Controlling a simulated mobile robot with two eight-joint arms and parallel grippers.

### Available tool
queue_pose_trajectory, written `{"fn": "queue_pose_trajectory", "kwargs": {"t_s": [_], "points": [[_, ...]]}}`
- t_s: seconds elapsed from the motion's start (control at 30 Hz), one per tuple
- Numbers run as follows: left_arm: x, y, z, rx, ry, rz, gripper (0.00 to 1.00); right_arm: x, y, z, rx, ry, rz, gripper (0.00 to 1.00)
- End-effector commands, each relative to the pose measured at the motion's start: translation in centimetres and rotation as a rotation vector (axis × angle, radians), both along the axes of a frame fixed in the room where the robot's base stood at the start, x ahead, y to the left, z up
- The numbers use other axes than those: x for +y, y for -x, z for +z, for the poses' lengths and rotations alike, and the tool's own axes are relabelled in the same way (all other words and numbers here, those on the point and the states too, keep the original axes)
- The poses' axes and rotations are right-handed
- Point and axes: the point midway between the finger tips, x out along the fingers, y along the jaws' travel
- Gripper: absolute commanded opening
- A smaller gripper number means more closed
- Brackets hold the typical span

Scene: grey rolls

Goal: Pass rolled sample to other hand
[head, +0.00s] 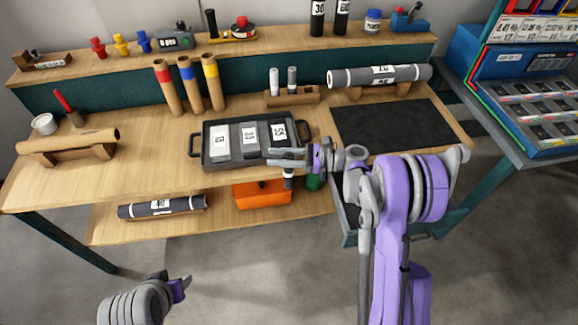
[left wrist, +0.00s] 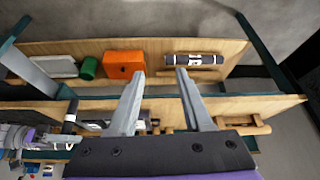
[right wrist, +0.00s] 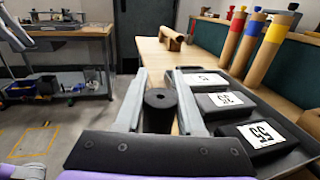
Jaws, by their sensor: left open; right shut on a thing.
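My right gripper (head: 290,159) reaches in over the front right of the bench and is shut on a small dark grey rolled sample (head: 288,180) with a pale band. In the right wrist view the roll's round end with a dark hole (right wrist: 160,98) shows between the two fingers. The roll is held upright just in front of the black tray. My left gripper (head: 184,284) is low at the front left, apart from the bench. Its fingers (left wrist: 161,74) are spread with nothing between them in the left wrist view.
A black tray (head: 196,147) holds labelled grey samples beside the right gripper. A larger dark roll (head: 162,206) and an orange box (head: 262,194) sit on the lower shelf. A black mat (head: 395,124) lies right. The bench between the brown roll (head: 68,141) and tray is clear.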

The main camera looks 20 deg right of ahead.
Motion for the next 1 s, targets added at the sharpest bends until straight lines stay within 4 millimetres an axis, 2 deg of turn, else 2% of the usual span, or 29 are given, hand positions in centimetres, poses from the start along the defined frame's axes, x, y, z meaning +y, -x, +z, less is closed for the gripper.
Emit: {"fn": "queue_pose_trajectory", "kwargs": {"t_s": [0.03, 0.2, 0.43, 0.57, 0.6, 0.77, 0.87, 1.0], "points": [[0.0, 0.0, 0.0, 0.000, 0.000, 0.000, 0.50, 0.8, -0.4, 1.3, 0.000, -0.001, 0.041, 0.00], [0.0, 0.0, 0.0, 0.000, 0.000, 0.000, 0.50, 3.1, -1.3, 5.0, 0.000, 0.000, 0.172, 0.00], [0.0, 0.0, 0.0, 0.000, 0.000, 0.000, 0.50, 5.5, -2.2, 9.2, 0.000, 0.000, 0.316, 0.00], [0.0, 0.0, 0.0, 0.000, 0.000, 0.000, 0.50, 6.2, -2.5, 10.4, 0.000, 0.001, 0.360, 0.00], [0.0, 0.0, 0.0, 0.000, 0.000, 0.000, 0.54, 6.4, -2.5, 10.7, 0.000, 0.001, 0.369, 0.00], [-0.2, -0.7, 0.3, 0.005, -0.015, 0.004, 0.54, 6.6, -2.6, 11.1, 0.000, 0.000, 0.383, 0.00], [-0.8, -2.2, 0.9, 0.009, -0.046, 0.015, 0.54, 6.6, -2.6, 11.1, 0.000, 0.000, 0.383, 0.00], [-2.5, -5.9, 2.3, -0.013, -0.117, 0.052, 0.54, 6.6, -2.6, 11.1, 0.000, 0.000, 0.383, 0.00]]}}
